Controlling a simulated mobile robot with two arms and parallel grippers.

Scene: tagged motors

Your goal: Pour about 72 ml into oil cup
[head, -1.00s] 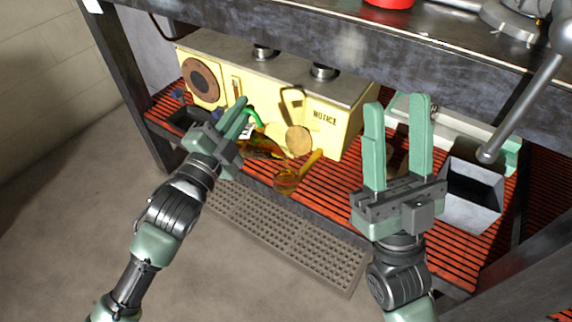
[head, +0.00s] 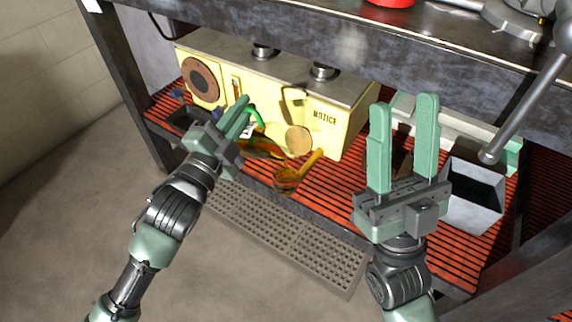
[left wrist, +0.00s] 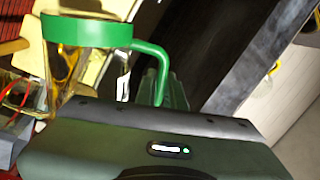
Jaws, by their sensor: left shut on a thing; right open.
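A clear jug (head: 262,148) with a green rim and handle and amber oil inside is tilted over the red slatted shelf. My left gripper (head: 240,106) is shut on its green handle, and hides part of the jug. The jug and handle fill the upper left of the left wrist view (left wrist: 150,62). The oil cup (head: 287,181), a small clear cup with a yellow-orange handle, sits on the shelf just right of the jug, with orange-amber liquid showing in it. A stream between them is too small to make out. My right gripper (head: 404,102) is open and empty, right of the cup.
A grey bin (head: 472,205) stands at right. A dark tray (head: 188,116) lies at left. The steel upper shelf (head: 300,35) overhangs behind. A perforated grey mat (head: 285,240) lies on the floor below.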

